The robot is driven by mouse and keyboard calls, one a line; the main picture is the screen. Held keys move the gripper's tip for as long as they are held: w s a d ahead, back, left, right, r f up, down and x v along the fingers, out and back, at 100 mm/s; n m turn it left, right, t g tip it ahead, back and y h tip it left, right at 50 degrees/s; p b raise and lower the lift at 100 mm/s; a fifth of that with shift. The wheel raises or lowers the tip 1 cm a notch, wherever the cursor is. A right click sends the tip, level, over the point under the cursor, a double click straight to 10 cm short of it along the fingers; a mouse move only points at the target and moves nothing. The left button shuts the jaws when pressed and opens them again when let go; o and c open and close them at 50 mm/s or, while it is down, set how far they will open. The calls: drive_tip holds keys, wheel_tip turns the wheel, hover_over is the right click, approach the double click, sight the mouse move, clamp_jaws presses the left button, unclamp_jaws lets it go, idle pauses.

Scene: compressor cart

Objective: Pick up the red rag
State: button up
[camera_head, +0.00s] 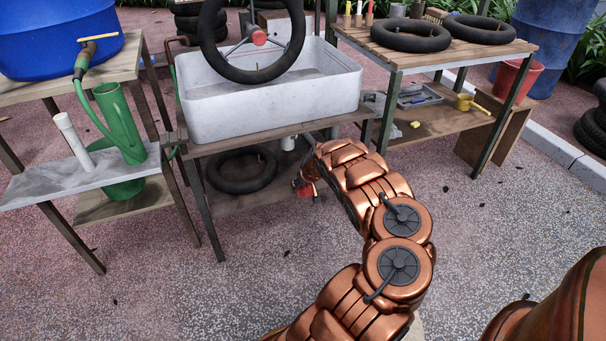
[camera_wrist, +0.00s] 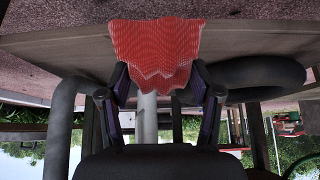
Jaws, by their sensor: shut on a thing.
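The red rag (camera_wrist: 155,48) is a textured cloth, spread and creased between the dark fingers of my gripper (camera_wrist: 158,78) in the wrist view. My gripper is shut on it. In the head view, a small red part of the rag (camera_head: 304,190) shows at the end of my copper arm, near the lower shelf under the white basin. My arm hides most of the gripper there.
A white basin (camera_head: 270,113) stands on the table above, with a wheel over it. A black tube (camera_head: 241,170) lies on the lower shelf. Table legs stand close by. Open paving (camera_head: 270,260) lies in front.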

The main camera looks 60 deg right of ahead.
sight(303, 189)
drive_tip(key=shift+s+a+r+p, duration=0.45)
drive_tip(key=shift+s+a+p, duration=0.2)
drive_tip(key=shift+p, duration=0.6)
drive_tip(key=shift+s+a+p, duration=0.1)
drive_tip(key=shift+a+p, duration=0.25)
drive_tip(key=shift+p, duration=0.75)
drive_tip(key=p, duration=0.1)
drive_tip(key=s+a+p, duration=0.1)
drive_tip(key=shift+a+f+p, duration=0.15)
drive_tip(key=shift+f+p, duration=0.1)
drive_tip(key=shift+p, duration=0.05)
